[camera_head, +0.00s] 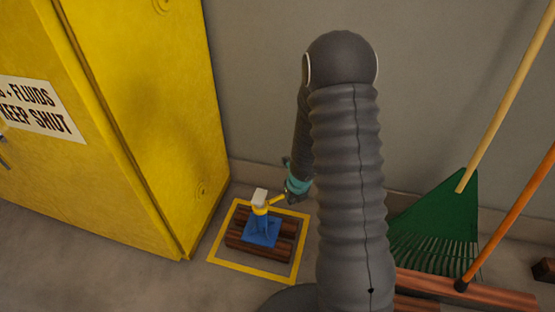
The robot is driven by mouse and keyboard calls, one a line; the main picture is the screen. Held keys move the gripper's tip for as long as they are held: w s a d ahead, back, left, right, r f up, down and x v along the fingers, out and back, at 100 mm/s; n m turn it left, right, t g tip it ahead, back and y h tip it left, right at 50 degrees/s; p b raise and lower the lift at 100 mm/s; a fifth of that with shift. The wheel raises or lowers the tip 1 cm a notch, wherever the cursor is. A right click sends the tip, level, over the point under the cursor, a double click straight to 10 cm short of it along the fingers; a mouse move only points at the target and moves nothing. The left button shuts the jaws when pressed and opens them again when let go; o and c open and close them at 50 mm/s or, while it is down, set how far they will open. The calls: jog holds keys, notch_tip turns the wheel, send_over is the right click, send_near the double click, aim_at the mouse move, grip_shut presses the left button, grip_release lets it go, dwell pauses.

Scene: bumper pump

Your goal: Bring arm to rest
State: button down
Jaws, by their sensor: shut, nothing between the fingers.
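My arm stands dark grey and ribbed in the middle of the view, bent at a rounded elbow high up, its far part reaching down behind. My gripper (290,199) is small and partly hidden, below a teal band at the wrist. It is shut and empty, just right of a small pump with a blue base (262,232), a yellow collar and a pale top. A yellow lever (277,199) on the pump points toward my gripper; I cannot tell whether they touch.
The pump stands on brown wooden blocks (240,243) inside a yellow floor outline (232,268). A yellow cabinet (150,110) stands at left. A green rake (435,225), long wooden handles and reddish beams (480,291) are at right. A grey wall is behind.

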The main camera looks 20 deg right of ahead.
jog(key=s+d+r+m+h, duration=0.25)
jog(key=d+m, duration=0.35)
jog(key=m, duration=0.6)
jog(key=s+d+r+m+g+h, duration=0.25)
jog(key=s+r+m, duration=0.25)
jog(key=r+m, duration=0.65)
jog(key=s+a+r+m+t+y, duration=0.2)
jog(key=s+a+r+m, duration=0.5)
jog(key=r, duration=0.4)
jog(key=s+a+r+m+t+y, duration=0.2)
jog(key=s+a+r+m, duration=0.5)
jog(key=r, duration=0.5)
jog(key=s+t, duration=0.1)
jog(key=s, duration=0.1)
jog(key=shift+s+r+y, duration=0.3)
jog(key=shift+s, duration=0.05)
